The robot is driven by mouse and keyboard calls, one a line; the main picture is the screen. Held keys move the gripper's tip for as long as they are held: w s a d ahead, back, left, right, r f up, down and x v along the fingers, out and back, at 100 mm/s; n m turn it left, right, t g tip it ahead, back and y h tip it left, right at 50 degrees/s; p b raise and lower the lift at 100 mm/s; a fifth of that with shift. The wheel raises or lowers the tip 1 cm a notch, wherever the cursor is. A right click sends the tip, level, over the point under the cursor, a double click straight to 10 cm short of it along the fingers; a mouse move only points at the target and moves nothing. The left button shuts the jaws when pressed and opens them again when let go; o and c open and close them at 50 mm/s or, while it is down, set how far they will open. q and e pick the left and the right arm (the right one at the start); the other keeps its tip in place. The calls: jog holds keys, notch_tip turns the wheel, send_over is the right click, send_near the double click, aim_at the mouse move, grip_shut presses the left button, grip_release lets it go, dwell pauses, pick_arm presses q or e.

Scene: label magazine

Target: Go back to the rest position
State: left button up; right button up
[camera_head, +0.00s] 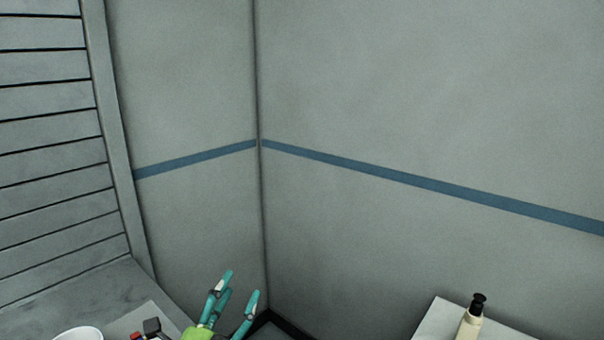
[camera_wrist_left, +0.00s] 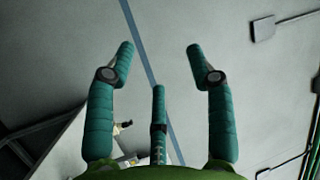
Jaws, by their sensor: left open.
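My left gripper (camera_head: 232,290) shows at the bottom of the head view, left of centre. Its teal fingers point up and are spread apart. In the left wrist view the fingers of my left gripper (camera_wrist_left: 160,62) are also wide apart, with nothing between them. My right gripper is in neither view.
A cream bottle with a black cap (camera_head: 470,318) stands on a pale surface (camera_head: 432,322) at the lower right. A white round container (camera_head: 78,333) and small dark and red items (camera_head: 151,327) are at the lower left. Grey walls (camera_head: 400,90) meet behind my gripper.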

pick_arm(q)
jog(key=s+a+f+n+g+y, duration=0.35)
jog(key=f+n, duration=0.25)
jog(key=f, duration=0.3)
jog(key=s+a+f+n+g+y, duration=0.3)
jog(key=s+a+f+n+g, duration=0.15)
jog(key=f, duration=0.35)
jog(key=s+f+n+g, duration=0.35)
jog(key=s+f, duration=0.25)
jog(key=s, duration=0.3)
jog(key=s+f+n+g, duration=0.2)
jog(key=s+f+g, duration=0.35)
jog(key=s, duration=0.35)
jog(key=s+f+g+b, duration=0.1)
jog(key=s+f+b, duration=0.15)
jog(key=f, duration=1.35)
jog(key=s+f+b, duration=0.1)
jog(key=f+b, duration=0.2)
jog(key=f, duration=1.2)
jog(key=s+a+f+g+b, duration=0.1)
jog(key=s+f+b, duration=0.3)
jog(key=s+f, duration=1.1)
jog(key=shift+a+f, duration=0.7)
jog(key=shift+f, duration=0.2)
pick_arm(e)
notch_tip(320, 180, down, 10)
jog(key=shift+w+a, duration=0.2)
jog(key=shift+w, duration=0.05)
